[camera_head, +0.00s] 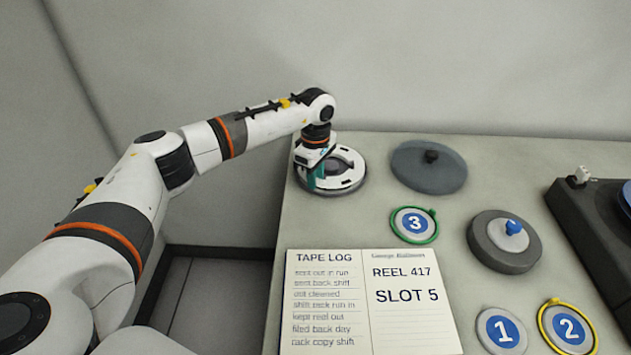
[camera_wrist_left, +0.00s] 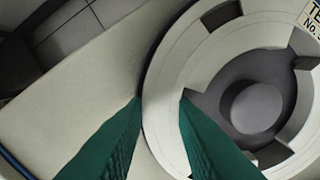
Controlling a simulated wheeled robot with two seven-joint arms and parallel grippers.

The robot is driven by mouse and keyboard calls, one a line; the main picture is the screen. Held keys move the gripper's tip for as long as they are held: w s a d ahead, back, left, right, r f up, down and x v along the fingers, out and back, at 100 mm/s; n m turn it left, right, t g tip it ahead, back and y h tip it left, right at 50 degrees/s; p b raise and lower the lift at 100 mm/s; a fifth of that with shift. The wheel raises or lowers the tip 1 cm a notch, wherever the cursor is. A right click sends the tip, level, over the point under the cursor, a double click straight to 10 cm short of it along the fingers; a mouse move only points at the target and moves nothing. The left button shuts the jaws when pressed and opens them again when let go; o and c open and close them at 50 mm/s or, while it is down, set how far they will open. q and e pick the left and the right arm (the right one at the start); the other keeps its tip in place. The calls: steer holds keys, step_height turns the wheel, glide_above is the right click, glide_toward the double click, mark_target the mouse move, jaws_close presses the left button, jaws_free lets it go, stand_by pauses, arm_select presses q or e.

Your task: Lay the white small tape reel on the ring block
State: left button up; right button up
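The white small tape reel (camera_head: 351,183) lies flat at the far left of the table, with something darker and round showing under its near edge. My left gripper (camera_head: 318,181) points down at its left side. In the left wrist view, the teal fingers (camera_wrist_left: 160,97) stand on both sides of the reel's white rim (camera_wrist_left: 165,85), close against it, and look shut on it. A grey round hub shows in the reel's dark middle. I cannot tell for sure which round piece is the ring block; a thick dark grey round block (camera_head: 487,252) with a blue knob stands at the right.
A flat grey disc (camera_head: 415,178) with a black knob lies right of the reel. Numbered discs 3 (camera_head: 414,224), 1 (camera_head: 501,331) and 2 (camera_head: 569,329) lie nearer. An open tape log (camera_head: 400,325) lies in front. A dark machine (camera_head: 583,225) stands at the right edge.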

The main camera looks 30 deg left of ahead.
arm_select(q)
jaws_close()
steer(key=shift+r, duration=0.1)
steer(key=shift+r+p, duration=1.85)
steer(key=shift+r, duration=1.1)
